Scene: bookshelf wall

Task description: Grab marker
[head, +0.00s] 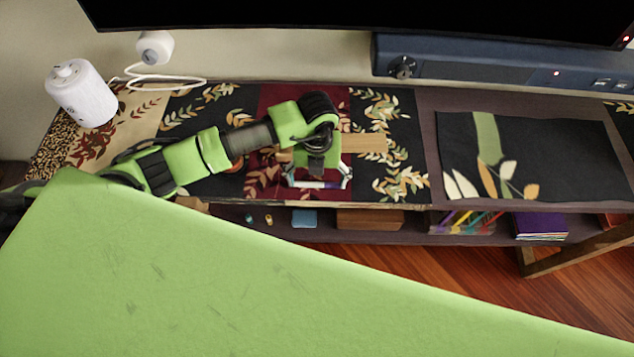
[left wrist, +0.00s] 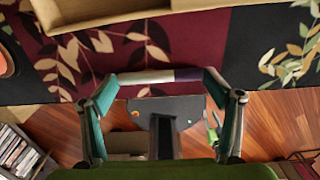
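The marker (head: 318,184) has a white body and a dark purple end. It lies crosswise at the fingertips of my left gripper (head: 319,181), over the dark red part of the cloth near the shelf's front edge. In the left wrist view, the marker (left wrist: 150,77) spans the gap between the widely spread fingers of my left gripper (left wrist: 162,78), one end at each fingertip. I cannot tell whether the fingers press on its ends or only stand beside them, or whether it rests on the cloth. My right gripper is in neither view.
A white cylindrical device (head: 82,93) stands at the far left. A dark mat (head: 545,150) lies at the right. Books (head: 541,226) and small items fill the lower shelf. A large black screen (head: 370,12) hangs above.

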